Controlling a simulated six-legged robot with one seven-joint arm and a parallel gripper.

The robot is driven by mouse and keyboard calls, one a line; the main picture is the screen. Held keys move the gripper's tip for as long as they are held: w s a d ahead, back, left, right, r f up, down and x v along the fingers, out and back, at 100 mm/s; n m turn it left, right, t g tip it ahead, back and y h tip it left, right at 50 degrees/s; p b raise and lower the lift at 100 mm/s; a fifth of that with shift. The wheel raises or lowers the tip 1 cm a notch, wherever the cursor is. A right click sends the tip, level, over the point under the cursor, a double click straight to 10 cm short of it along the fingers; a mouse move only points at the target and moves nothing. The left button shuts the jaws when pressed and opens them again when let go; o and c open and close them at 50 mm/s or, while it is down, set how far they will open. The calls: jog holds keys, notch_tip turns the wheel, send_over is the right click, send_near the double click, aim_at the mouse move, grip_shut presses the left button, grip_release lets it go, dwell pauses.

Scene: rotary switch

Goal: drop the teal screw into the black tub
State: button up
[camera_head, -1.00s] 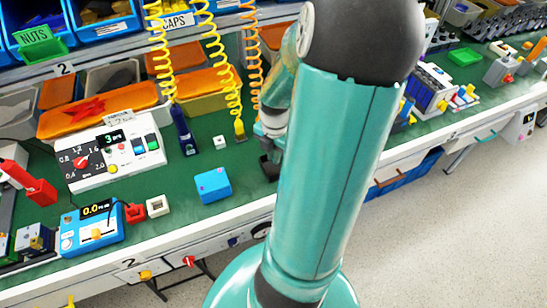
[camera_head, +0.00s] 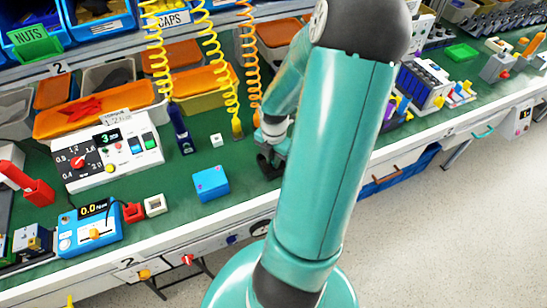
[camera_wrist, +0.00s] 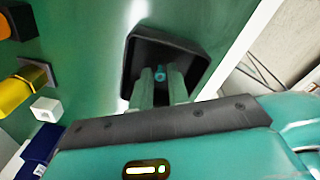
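The black tub (camera_wrist: 192,46) is a square, open tub on the green bench top, in the upper middle of the wrist view. My gripper (camera_wrist: 161,70) points into its opening, with a narrow gap between its two pale fingers. The small teal screw (camera_wrist: 160,74) shows in that gap, at the fingertips and against the dark inside of the tub. I cannot tell whether the fingers grip it or it lies below them. In the head view my gripper is mostly hidden behind my teal arm, and dark parts show low at the bench.
A blue box (camera_head: 210,184) and a small white cube (camera_head: 217,140) stand left of my arm. Coiled yellow cords hang nearby, one ending in a blue tool (camera_head: 181,130). A white control box (camera_head: 108,150) is further left. The bench's front edge is close to the tub.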

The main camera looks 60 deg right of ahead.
jog(key=shift+o, duration=1.1)
notch_tip(320, 180, up, 12)
jog(key=shift+d+r, duration=0.2)
dwell(1.8)
